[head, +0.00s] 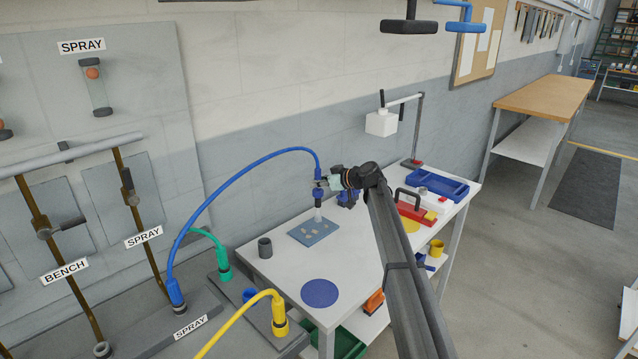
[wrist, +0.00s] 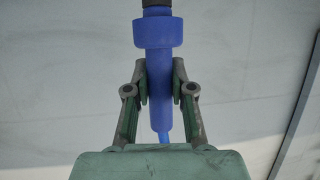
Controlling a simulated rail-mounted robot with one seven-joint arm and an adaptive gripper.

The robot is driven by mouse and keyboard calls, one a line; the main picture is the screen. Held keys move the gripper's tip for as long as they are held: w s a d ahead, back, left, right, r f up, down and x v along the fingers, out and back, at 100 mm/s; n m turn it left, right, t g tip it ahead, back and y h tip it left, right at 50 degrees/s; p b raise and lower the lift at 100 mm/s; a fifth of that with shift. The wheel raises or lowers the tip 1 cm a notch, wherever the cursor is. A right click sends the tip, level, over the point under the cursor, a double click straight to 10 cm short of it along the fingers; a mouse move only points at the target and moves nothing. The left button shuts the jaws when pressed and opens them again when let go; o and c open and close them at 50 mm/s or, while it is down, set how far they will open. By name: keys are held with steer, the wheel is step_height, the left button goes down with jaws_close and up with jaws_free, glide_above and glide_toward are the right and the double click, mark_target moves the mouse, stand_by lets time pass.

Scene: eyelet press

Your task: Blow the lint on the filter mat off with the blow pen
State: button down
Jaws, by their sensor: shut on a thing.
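The blue blow pen (wrist: 156,62) is between the two fingers of my gripper (wrist: 160,92) in the wrist view, and the gripper is shut on it. In the head view my gripper (head: 321,184) holds the pen upright above the filter mat (head: 300,237). A blue hose (head: 228,188) arches from the pen to a blue fitting at the left. The mat is a flat blue-grey square with several small pale bits of lint (head: 315,231) on it. A pale, narrow column (head: 318,214) shows between pen and mat; I cannot tell whether it is an air jet.
The white table (head: 275,262) also holds a dark grey cup (head: 265,247) and a round blue pad (head: 320,292).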

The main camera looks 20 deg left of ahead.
steer(key=s+b, duration=0.3)
steer(key=s, duration=0.7)
steer(key=shift+s+r, duration=0.35)
steer(key=shift+s, duration=0.05)
steer(key=shift+d, duration=0.1)
stand_by(0.7)
steer(key=w+d+b, duration=0.3)
steer(key=w+d, duration=0.1)
steer(key=w, duration=0.3)
steer(key=shift+w, duration=0.3)
steer(key=shift+r, duration=0.15)
stand_by(0.9)
step_height(320, 180, up, 7)
stand_by(0.7)
